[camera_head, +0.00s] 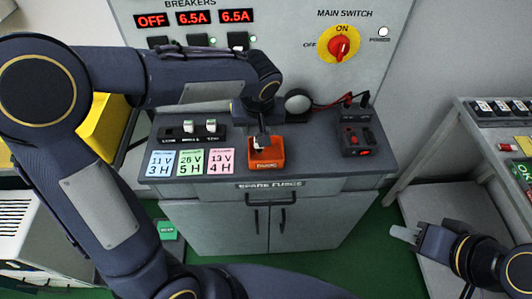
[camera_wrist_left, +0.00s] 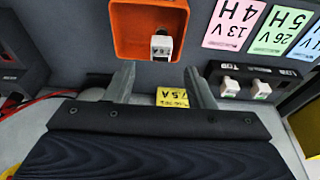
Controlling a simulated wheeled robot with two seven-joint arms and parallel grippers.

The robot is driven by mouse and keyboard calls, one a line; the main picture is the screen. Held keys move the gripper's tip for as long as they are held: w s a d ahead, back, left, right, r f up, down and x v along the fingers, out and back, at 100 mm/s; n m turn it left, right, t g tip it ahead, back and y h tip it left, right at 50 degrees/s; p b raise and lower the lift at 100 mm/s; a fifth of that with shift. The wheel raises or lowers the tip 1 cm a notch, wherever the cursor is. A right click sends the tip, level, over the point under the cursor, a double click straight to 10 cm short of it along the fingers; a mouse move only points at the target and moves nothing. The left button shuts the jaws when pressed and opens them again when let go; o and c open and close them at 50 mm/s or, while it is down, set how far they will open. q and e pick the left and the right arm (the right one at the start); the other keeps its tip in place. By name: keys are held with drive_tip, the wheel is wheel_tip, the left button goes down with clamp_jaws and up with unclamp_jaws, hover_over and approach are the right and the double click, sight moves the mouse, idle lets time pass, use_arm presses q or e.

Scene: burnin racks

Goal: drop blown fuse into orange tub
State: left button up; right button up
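The orange tub (camera_head: 268,160) sits on the grey counter near its middle. It also shows at the top of the left wrist view (camera_wrist_left: 128,38). A small white fuse (camera_wrist_left: 162,46) is at the tub's near opening in that view; whether it rests on the bottom is unclear. My left gripper (camera_head: 262,141) is over the tub in the head view. In the left wrist view its two fingers (camera_wrist_left: 162,88) stand apart, with the fuse beyond them. A yellow label marked 5A (camera_wrist_left: 172,97) shows between the fingers. My right gripper (camera_head: 405,233) is away at the lower right.
A black fuse holder (camera_head: 172,134) with two white fuses stands left of the tub. Three coloured cards (camera_head: 191,162) lie in front of it. A black device with red parts (camera_head: 356,141) stands at the right. The breaker panel (camera_head: 275,25) rises behind.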

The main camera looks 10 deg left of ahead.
use_arm(q)
drive_tip(key=v, duration=0.7)
drive_tip(key=shift+r, duration=0.4)
drive_tip(key=shift+s, duration=0.15)
drive_tip(key=s+a+f+t+h, duration=0.1)
drive_tip(key=s+a, duration=0.3)
drive_tip(key=s, duration=0.5)
drive_tip(key=s+a+f+m+t+h, duration=0.1)
drive_tip(key=s+a+f+h, duration=0.2)
drive_tip(key=s, duration=0.7)
drive_tip(key=shift+s+a+f+t+h, duration=0.15)
drive_tip(key=shift+s+a+t+h, duration=0.15)
drive_tip(key=shift+a, duration=0.25)
drive_tip(key=shift+m, duration=0.3)
